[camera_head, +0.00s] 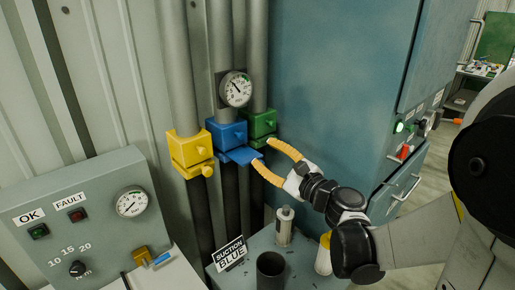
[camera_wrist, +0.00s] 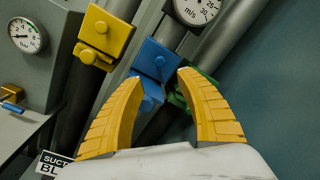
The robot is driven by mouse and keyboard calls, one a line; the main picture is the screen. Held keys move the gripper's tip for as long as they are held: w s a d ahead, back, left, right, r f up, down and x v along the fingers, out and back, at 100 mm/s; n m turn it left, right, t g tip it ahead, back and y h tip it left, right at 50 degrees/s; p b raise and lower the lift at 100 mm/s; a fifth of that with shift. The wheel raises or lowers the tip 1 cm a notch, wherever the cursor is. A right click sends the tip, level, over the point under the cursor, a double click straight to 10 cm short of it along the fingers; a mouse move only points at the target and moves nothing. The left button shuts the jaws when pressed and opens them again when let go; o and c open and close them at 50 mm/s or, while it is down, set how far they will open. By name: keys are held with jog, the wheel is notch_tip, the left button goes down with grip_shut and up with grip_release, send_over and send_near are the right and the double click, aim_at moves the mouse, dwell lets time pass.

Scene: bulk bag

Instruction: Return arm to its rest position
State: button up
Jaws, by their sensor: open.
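My gripper (camera_head: 264,151) is open, with two yellow curved fingers. In the head view its tips are just right of a flat blue plate (camera_head: 241,156) below the blue block (camera_head: 228,134) on the middle pipe. In the wrist view the fingers (camera_wrist: 160,76) stand wide apart, with the blue block (camera_wrist: 156,60) and blue plate (camera_wrist: 148,95) beyond and between them. Nothing is seen held. I cannot tell whether a finger touches the plate. My arm reaches in from the right of the head view.
Yellow (camera_head: 190,150) and green (camera_head: 262,123) blocks flank the blue one, with a round gauge (camera_head: 236,89) above. A control panel (camera_head: 85,220) stands at left. A teal cabinet (camera_head: 335,90) is close behind my gripper. A dark cup (camera_head: 270,270) and white canister (camera_head: 284,226) stand below.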

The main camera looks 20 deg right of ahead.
jog(key=shift+s, duration=0.1)
dwell(0.4)
jog(key=s+a+f+n+g+b, duration=0.3)
jog(key=s+a+f+n+g, duration=0.3)
jog(key=s+a+f+n, duration=0.45)
jog(key=s+d+f+n+g+h+b, duration=0.1)
jog(key=s+d+f+n+g+h, duration=0.1)
jog(key=s+n, duration=0.3)
jog(key=s+d+f+n+g+h+b, duration=0.1)
jog(key=s+d+f+n+g+h, duration=0.1)
jog(key=s+n, duration=0.4)
jog(key=d+f+n+h, duration=0.1)
jog(key=d+n+h, duration=0.1)
jog(key=shift+s+d, duration=0.15)
jog(key=shift+d, duration=0.15)
